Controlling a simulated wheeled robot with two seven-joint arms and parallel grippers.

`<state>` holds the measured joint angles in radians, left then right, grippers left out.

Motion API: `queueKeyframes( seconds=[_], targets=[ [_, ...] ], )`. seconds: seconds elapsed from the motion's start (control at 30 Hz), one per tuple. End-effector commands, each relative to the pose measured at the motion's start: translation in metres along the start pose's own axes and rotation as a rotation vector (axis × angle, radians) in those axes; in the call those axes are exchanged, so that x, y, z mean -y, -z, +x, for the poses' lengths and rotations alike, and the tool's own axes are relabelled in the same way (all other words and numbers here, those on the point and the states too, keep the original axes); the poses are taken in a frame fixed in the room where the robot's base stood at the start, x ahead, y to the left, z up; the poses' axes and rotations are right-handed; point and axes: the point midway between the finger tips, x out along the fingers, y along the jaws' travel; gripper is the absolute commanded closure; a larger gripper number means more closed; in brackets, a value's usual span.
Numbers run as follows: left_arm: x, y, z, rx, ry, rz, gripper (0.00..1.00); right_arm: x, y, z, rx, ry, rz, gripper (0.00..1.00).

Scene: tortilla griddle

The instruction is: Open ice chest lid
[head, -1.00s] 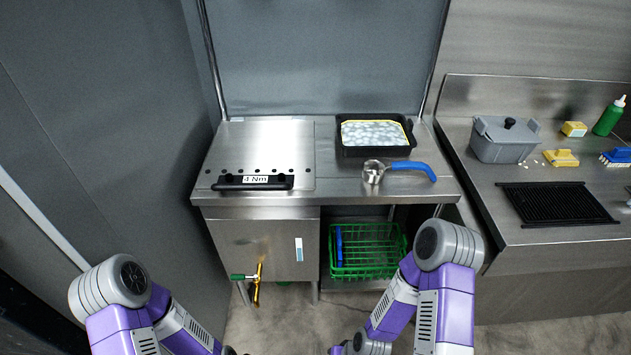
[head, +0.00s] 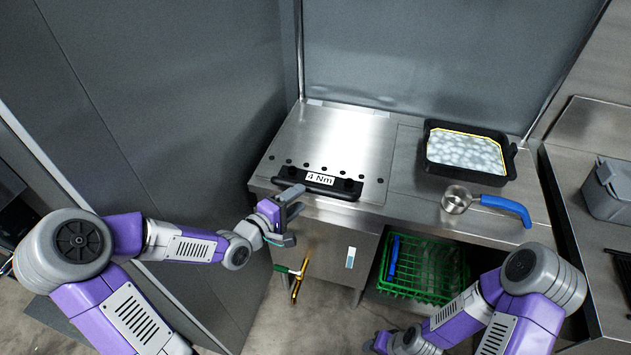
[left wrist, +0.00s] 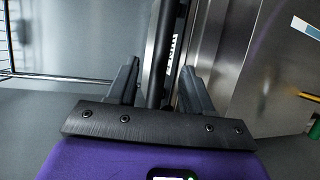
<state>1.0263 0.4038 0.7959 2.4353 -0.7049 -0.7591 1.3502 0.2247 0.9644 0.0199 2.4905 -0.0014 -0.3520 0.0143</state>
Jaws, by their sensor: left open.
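The ice chest lid (head: 335,140) is a flat steel panel lying shut in the left part of the steel counter. Its black bar handle (head: 318,184), labelled "4 Nm", runs along the front edge. My left gripper (head: 297,213) is open just in front of and below the handle's left end. In the left wrist view, the black handle (left wrist: 161,60) appears between the two open fingers (left wrist: 160,75); contact cannot be told. My right gripper (head: 382,342) is low at the bottom edge, mostly hidden by my arm.
A black pan of pale contents (head: 428,165) and a blue-handled ladle (head: 502,206) sit right of the lid. A green basket (head: 455,275) is on the shelf below. A brass tap (head: 297,285) sticks out under the chest front. A grey wall is close on the left.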

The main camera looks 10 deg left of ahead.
Motion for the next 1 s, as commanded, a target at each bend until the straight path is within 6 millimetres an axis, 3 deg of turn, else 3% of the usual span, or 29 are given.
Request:
queueKeyframes(
  seconds=[0.4,0.8,0.83,1.0],
  targets=[
    [0.002,-0.001,0.060,0.002,0.000,-0.003,0.49,-0.009,0.001,0.024,0.001,0.000,0.001,0.57],
    [0.001,-0.001,0.070,0.000,0.003,-0.002,0.49,-0.010,0.001,0.025,0.000,0.000,0.000,0.57],
    [0.001,-0.001,0.070,0.000,0.003,-0.002,0.51,-0.010,0.001,0.025,0.000,0.000,0.000,0.57],
    [0.001,-0.001,0.070,0.000,0.003,-0.002,0.77,-0.010,0.001,0.025,0.000,0.000,0.000,0.57]
  ],
)
